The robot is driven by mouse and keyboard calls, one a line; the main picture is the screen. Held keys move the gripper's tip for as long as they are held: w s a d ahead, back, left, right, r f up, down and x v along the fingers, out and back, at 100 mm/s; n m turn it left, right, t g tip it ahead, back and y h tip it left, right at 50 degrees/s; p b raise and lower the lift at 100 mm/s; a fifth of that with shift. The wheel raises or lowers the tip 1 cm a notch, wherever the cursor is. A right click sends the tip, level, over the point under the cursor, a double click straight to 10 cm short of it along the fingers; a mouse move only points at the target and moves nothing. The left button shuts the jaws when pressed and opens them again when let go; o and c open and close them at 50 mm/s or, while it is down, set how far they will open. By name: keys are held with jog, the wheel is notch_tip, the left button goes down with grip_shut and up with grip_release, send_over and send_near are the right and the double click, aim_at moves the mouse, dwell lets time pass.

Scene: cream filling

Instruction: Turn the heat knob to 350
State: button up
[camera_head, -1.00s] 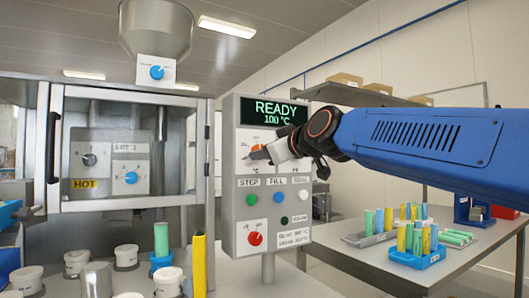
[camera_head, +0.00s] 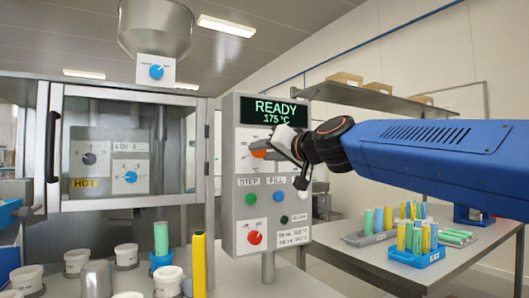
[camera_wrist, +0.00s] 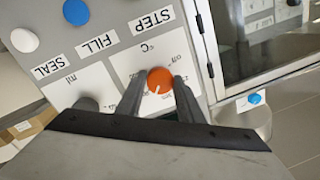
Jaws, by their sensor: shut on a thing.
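The orange heat knob (camera_head: 258,150) is on the front of the grey control panel (camera_head: 233,190), under the display (camera_head: 273,112), which reads READY and 175 °C. My gripper (camera_head: 275,143) is at the knob from the right and hides part of it. In the wrist view, my gripper (camera_wrist: 158,84) has one finger on each side of the orange knob (camera_wrist: 160,80), shut on it. The knob's white pointer mark shows there. The dial's scale numbers are too small to read.
Green (camera_head: 250,199) and blue (camera_head: 278,196) buttons and a red knob (camera_head: 255,238) sit lower on the panel. A glass-doored cabinet (camera_head: 55,205) stands to the left. White tubs (camera_head: 76,262) and colored cylinders stand in front. A table (camera_head: 400,268) with tube racks is at right.

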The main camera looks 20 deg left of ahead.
jog(key=shift+f+m, duration=0.15)
jog(key=shift+m, duration=1.15)
jog(key=shift+y, duration=0.3)
jog(key=o, duration=1.1)
jog(key=shift+c, duration=0.2)
jog(key=v, duration=1.7)
jog(key=shift+s, duration=0.25)
jog(key=shift+d, duration=0.15)
